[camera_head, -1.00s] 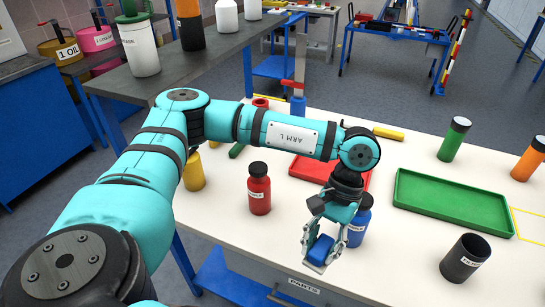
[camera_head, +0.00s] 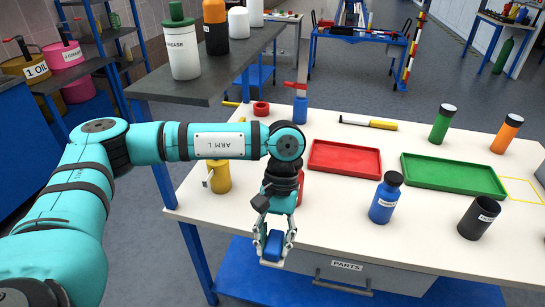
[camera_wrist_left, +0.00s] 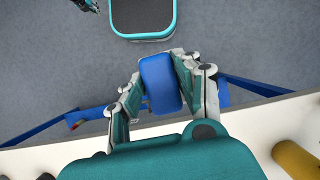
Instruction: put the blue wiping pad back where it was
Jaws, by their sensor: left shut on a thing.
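The blue wiping pad (camera_head: 273,246) is between the fingers of my left gripper (camera_head: 272,252), which is shut on it and points down. In the head view it shows at the table's front edge, left of the parts drawer. In the left wrist view the pad (camera_wrist_left: 160,84) sits between both fingers, with floor beyond it and the table edge behind. A yellow outlined area (camera_head: 522,190) lies on the tabletop right of the green tray; whether the pad lay there cannot be told. A small dark piece at the wrist view's top edge may be my right gripper; its jaws are unclear.
On the table (camera_head: 330,215) stand a blue bottle (camera_head: 385,198), a black cup (camera_head: 478,218), a yellow can (camera_head: 218,177), a red tray (camera_head: 345,157) and a green tray (camera_head: 452,176). A red bottle is mostly hidden behind my left gripper. The table's front middle is clear.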

